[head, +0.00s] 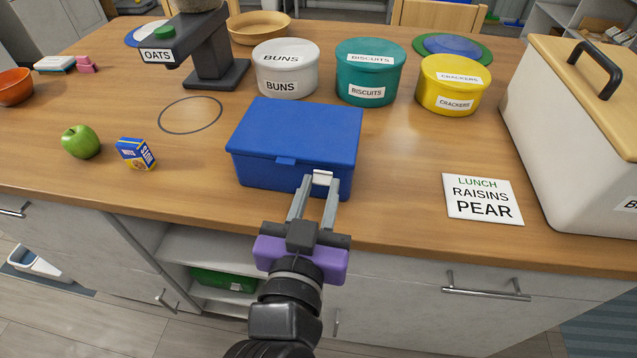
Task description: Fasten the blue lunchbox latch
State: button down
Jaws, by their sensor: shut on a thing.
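The blue lunchbox (295,135) stands on the wooden counter with its lid down. A small whitish latch piece (323,177) is at the lunchbox's front, toward the right. My gripper (321,186) reaches up to the front of the lunchbox, with its fingertips at the whitish latch. It is shut on the latch. The fingers partly hide the latch's lower part, and I cannot tell whether it is hooked over the lid.
A green apple (81,142) and a small raisin box (136,154) lie to the left. A LUNCH note (482,199) and a large cream bin (575,135) are at right. BUNS (286,70), BISCUITS (369,74) and CRACKERS (453,84) tins stand behind. The counter around the lunchbox is mostly clear.

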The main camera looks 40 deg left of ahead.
jog(key=shift+w+a+r+g+h+p, duration=0.15)
jog(key=shift+w+r+g+h+p, duration=0.3)
jog(key=shift+p, duration=1.8)
jog(key=shift+w+a+r+g+h+p, duration=0.2)
jog(key=shift+r+g+p, duration=0.45)
jog(key=shift+p, duration=1.55)
jog(key=shift+f+g+h+p, duration=0.2)
jog(key=shift+g+h+p, duration=0.25)
jog(key=shift+p, duration=0.65)
jog(key=shift+f, duration=0.2)
jog(key=c, duration=1.1)
grip_release()
